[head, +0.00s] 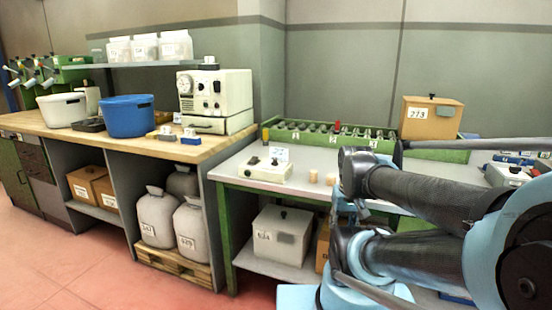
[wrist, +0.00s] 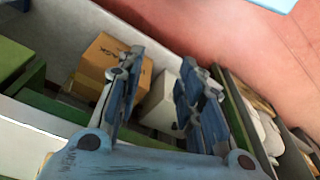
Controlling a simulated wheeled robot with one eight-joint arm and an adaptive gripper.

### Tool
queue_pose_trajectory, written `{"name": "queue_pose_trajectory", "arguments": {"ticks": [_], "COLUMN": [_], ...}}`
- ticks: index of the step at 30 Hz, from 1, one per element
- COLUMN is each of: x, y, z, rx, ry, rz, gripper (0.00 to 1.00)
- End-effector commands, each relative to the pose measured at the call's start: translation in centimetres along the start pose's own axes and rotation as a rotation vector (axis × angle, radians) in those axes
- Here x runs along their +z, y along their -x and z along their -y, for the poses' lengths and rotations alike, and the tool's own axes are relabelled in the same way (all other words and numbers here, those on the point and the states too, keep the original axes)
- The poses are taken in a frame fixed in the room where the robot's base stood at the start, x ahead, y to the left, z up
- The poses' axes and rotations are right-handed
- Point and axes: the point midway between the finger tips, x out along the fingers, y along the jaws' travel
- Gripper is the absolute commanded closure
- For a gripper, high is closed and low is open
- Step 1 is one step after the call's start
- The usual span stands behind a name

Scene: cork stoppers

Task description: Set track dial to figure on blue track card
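My gripper (wrist: 160,78) shows in the wrist view with its two blue fingers spread apart and nothing between them. It is away from the dials, with the lower shelf of the grey table and the red floor beyond it. In the head view a cream machine (head: 217,92) on the wooden bench has a round dial (head: 185,84) on its left side and several dark knobs. A low cream box (head: 265,171) with dark knobs lies on the grey table, with a small pale card (head: 280,154) behind it. I cannot tell which dial is the track dial, and no blue track card is clearly readable.
Two corks (head: 313,177) stand on the grey table (head: 225,170) near my arm. A green rack (head: 310,133) and a cardboard box (head: 431,118) are behind. A blue tub (head: 128,117) stands on the wooden bench. Another white device (head: 505,174) is at the right, partly behind my arm.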

Motion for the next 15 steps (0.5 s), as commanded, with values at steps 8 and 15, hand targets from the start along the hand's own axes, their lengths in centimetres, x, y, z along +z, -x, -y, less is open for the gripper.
{"name": "queue_pose_trajectory", "arguments": {"ticks": [8,15], "x": [-2.1,-8.9], "y": [3.5,9.6], "z": [0.4,2.4], "rx": [-0.006,-0.025], "ry": [0.125,0.434], "rz": [0.002,0.033], "gripper": [0.45,0.45]}}
